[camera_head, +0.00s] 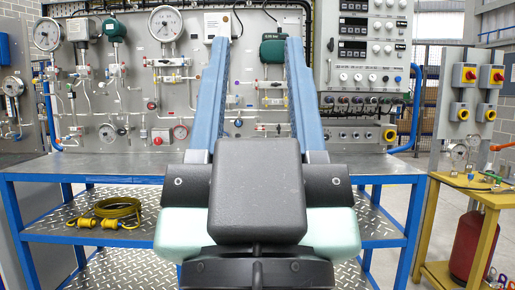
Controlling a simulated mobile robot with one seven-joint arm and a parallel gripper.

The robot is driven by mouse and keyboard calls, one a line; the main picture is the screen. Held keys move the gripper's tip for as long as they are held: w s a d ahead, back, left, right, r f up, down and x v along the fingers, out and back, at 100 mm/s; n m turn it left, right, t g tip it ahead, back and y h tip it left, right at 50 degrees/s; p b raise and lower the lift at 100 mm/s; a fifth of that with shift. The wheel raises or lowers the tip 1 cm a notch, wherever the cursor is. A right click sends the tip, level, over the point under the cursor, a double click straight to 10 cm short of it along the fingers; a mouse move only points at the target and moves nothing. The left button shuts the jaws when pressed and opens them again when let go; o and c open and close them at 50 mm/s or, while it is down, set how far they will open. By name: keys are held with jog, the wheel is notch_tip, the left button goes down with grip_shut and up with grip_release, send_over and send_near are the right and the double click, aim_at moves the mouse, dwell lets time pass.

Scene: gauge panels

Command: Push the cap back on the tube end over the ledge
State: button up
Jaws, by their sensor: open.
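My gripper (256,45) is seen from behind in the head view, in the middle of the picture. Its two long blue fingers stand wide apart, with nothing visible between them but the panel behind. Its dark body hides the middle of the grey bench top. I cannot make out the cap, the tube end or the ledge with certainty. Several thin tubes and fittings run across the grey gauge panel (262,100), too small to tell a loose cap among them. Whether the gripper touches anything is not shown.
A grey bench top (105,169) on a blue frame stands before the panel; its visible left part is clear. A yellow hose coil (118,209) lies on the lower shelf. A yellow stand (488,198) with a gauge and a red cylinder (472,247) are at right.

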notch_tip(320, 180, up, 25)
jog(key=p, duration=2.2)
jog(key=shift+f, duration=0.15)
jog(key=shift+w, duration=0.1)
